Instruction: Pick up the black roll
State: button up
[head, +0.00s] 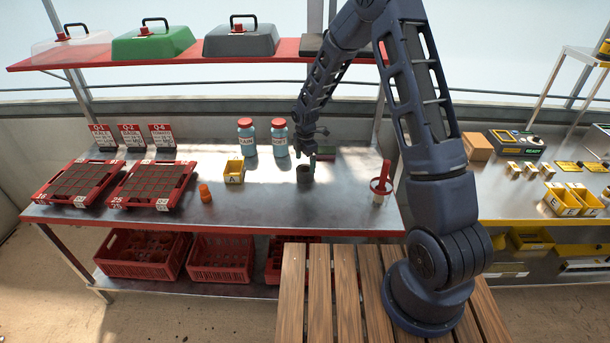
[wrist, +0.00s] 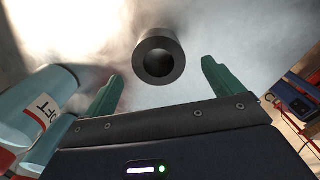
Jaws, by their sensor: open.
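The black roll (head: 304,175) is a short dark hollow cylinder standing on the metal bench, right of the yellow bin marked A. In the wrist view the roll (wrist: 158,57) shows its round open end, centred ahead of the fingers. My gripper (head: 312,158) is over the bench close to the roll. In the wrist view my gripper (wrist: 158,80) has its two green fingers wide apart, one on each side of the roll's line, with nothing between them gripped. In the head view the fingers partly overlap the roll's top, and the exact gap to it is unclear.
Two blue bottles with red caps (head: 247,137) (head: 279,138) stand just left of my gripper. A yellow bin (head: 234,172) and an orange bottle (head: 206,194) lie farther left, near two red seed trays (head: 129,202). A red-handled tool (head: 381,183) stands to the right. Bench in front is clear.

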aim_at(305, 169)
jog(key=shift+f, duration=3)
jog(key=c, duration=1.1)
